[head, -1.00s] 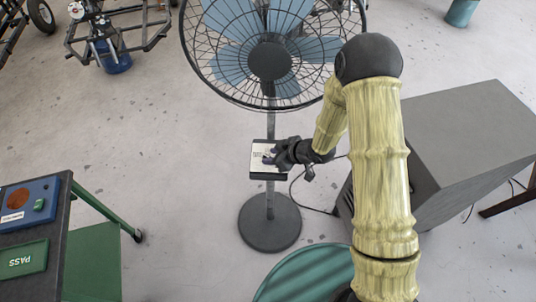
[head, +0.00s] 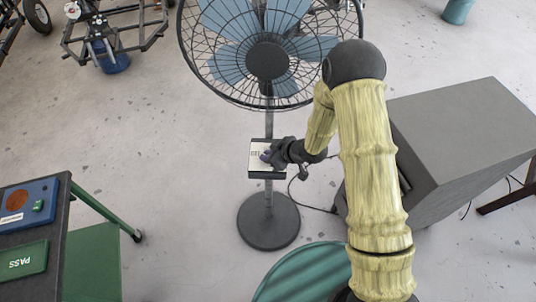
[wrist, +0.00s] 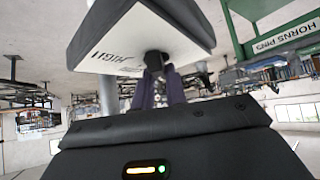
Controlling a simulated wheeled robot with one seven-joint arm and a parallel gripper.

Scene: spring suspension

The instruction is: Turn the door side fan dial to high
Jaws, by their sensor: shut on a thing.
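The fan (head: 267,62) stands on a round dark base with a white-faced control box (head: 256,147) on its pole. My gripper (head: 268,156) reaches the box from the right. In the wrist view, the white face of the box (wrist: 182,52) carries the word HIGH, left of a small dark dial (wrist: 154,60). My gripper's purple fingers (wrist: 160,84) are shut on the dial. The fingers partly cover the dial, and I cannot tell where its pointer is set.
A grey box-shaped unit (head: 460,130) stands to the right of the fan, close to my arm. A green round top (head: 300,272) is in front. Floor around the fan base is clear.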

